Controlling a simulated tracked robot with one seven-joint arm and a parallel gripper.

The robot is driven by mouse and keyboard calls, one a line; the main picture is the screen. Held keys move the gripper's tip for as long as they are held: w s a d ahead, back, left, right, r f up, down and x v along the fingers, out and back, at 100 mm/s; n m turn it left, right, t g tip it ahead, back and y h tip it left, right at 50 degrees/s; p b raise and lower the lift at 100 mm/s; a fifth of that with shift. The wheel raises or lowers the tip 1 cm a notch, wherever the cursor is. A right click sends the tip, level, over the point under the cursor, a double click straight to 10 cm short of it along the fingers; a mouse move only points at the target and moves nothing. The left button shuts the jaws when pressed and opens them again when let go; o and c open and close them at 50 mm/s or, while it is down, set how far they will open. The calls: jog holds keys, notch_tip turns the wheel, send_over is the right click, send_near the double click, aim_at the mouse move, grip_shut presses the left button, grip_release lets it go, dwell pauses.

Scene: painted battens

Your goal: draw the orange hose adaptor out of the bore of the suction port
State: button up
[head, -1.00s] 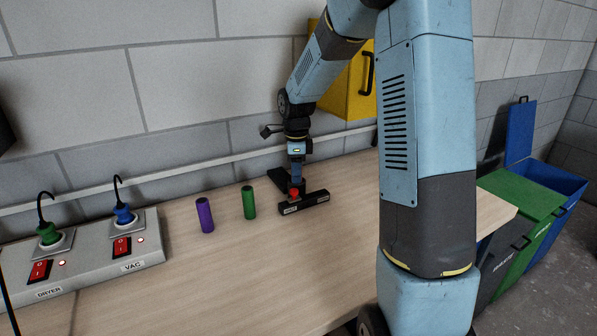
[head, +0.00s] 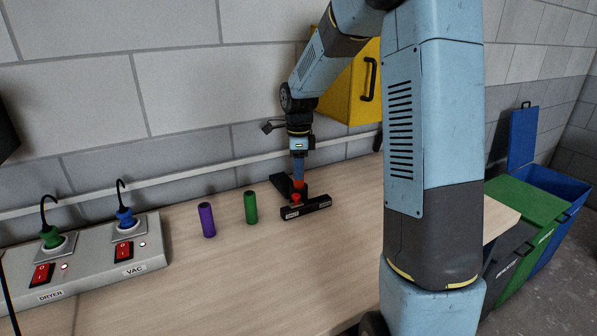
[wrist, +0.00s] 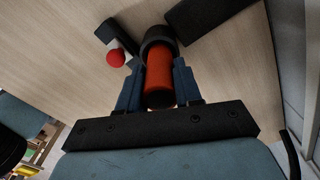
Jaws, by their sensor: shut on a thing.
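The orange hose adaptor (wrist: 159,78) stands between the two fingers of my gripper (wrist: 160,92), which is shut on it. In the head view my gripper (head: 299,172) points down over the bench, with a little orange (head: 299,184) showing below the fingers. The black round suction port (wrist: 157,36) lies beyond the adaptor in the wrist view. The adaptor's far end meets the port's mouth; how deep it sits is hidden. The port's black base (head: 306,208) has pale labels and a red knob (head: 296,198), also seen in the wrist view (wrist: 116,57).
A purple cylinder (head: 207,220) and a green cylinder (head: 251,207) stand upright left of the port. A grey switch box (head: 105,262) with plugs is at the far left. A yellow wall cabinet (head: 352,85) hangs behind my arm. The front of the wooden bench (head: 235,275) is clear.

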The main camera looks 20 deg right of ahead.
jog(key=shift+r, duration=1.4)
jog(key=shift+r, duration=0.15)
jog(key=shift+r, duration=1.4)
jog(key=shift+s, duration=0.1)
